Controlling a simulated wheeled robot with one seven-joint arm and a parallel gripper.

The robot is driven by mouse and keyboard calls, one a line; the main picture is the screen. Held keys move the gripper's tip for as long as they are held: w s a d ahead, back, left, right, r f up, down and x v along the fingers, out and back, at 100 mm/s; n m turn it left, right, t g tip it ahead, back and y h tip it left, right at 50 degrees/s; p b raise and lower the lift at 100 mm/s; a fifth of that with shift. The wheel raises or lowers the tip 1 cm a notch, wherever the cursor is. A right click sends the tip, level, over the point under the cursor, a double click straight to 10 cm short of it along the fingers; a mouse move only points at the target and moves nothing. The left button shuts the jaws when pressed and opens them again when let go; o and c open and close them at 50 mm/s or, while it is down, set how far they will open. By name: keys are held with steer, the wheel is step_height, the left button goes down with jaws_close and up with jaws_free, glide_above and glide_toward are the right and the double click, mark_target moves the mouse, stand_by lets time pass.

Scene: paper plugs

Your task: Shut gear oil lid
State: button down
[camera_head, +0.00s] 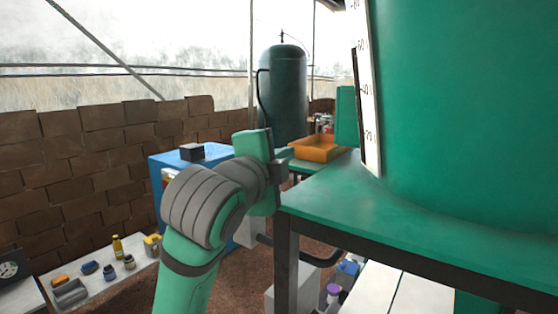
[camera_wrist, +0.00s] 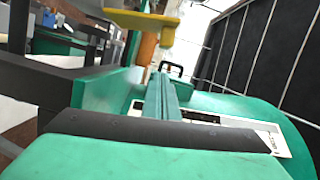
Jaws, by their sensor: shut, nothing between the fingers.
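I cannot pick out a gear oil container or its lid with certainty in either view. My gripper (camera_wrist: 166,80) shows in the wrist view as narrow green fingers closed together beyond a dark bar, with nothing held between them. In the head view my green and grey arm rises from the bottom centre, and its end is turned away near the left end of the green table (camera_head: 400,225), so the fingertips are hidden. Small bottles stand far off at the lower left, among them a yellow one (camera_head: 118,247); their lids are too small to read.
A large green tank (camera_head: 470,110) with a white scale (camera_head: 369,100) stands on the table at the right. An orange tray (camera_head: 316,148) and a dark tank (camera_head: 284,95) are behind. A brick wall (camera_head: 90,165) closes the left. A yellow object (camera_wrist: 140,20) tops the wrist view.

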steer(key=shift+w+a+f, duration=0.15)
steer(key=shift+w+a, duration=0.3)
steer(key=shift+a, duration=0.3)
steer(key=shift+w+a+f, duration=0.1)
steer(key=shift+w+a, duration=0.3)
steer(key=shift+a, duration=0.3)
